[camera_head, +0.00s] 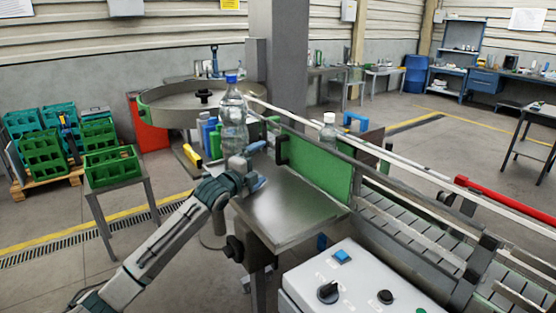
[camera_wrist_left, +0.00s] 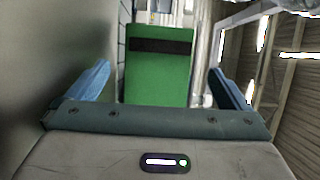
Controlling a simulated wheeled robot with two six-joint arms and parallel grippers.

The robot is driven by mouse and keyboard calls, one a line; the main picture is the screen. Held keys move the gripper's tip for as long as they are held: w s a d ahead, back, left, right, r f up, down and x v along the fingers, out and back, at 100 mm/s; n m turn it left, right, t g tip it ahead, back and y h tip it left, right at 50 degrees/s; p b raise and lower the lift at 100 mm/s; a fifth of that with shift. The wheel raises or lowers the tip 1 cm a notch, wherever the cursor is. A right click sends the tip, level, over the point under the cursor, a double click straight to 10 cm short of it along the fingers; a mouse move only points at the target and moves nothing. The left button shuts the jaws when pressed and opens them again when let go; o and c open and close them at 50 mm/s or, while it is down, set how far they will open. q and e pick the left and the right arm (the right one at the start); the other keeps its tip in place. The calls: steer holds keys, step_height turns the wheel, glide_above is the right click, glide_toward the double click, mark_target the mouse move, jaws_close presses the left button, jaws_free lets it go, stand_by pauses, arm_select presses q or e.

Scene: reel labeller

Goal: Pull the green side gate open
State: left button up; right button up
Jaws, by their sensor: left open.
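The green side gate (camera_head: 322,168) stands upright along the far edge of the steel plate, beside the conveyor. Its dark handle (camera_head: 282,150) is at the gate's left end. My left gripper (camera_head: 258,165) is open, above the plate, to the left of the handle and apart from it. In the left wrist view, the gate (camera_wrist_left: 158,80) shows between the two blue fingers, with the dark handle (camera_wrist_left: 160,46) across its upper part. Nothing is between the fingertips. My right gripper is not in view.
A clear bottle with a blue cap (camera_head: 233,115) stands behind my left gripper, near the round turntable (camera_head: 180,100). The bare steel plate (camera_head: 295,215) lies in front of the gate. A white control box (camera_head: 350,285) is at the front, and the slatted conveyor (camera_head: 410,225) runs right.

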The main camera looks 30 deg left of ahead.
mark_target(277, 152)
arm_select(q)
steer(key=shift+w+r, duration=0.2)
steer(key=shift+w, duration=0.15)
steer(key=w+p, duration=0.3)
steer(key=w, duration=0.5)
steer(key=shift+w, duration=0.15)
steer(key=shift+w+f, duration=0.15)
steer(key=shift+w, duration=0.7)
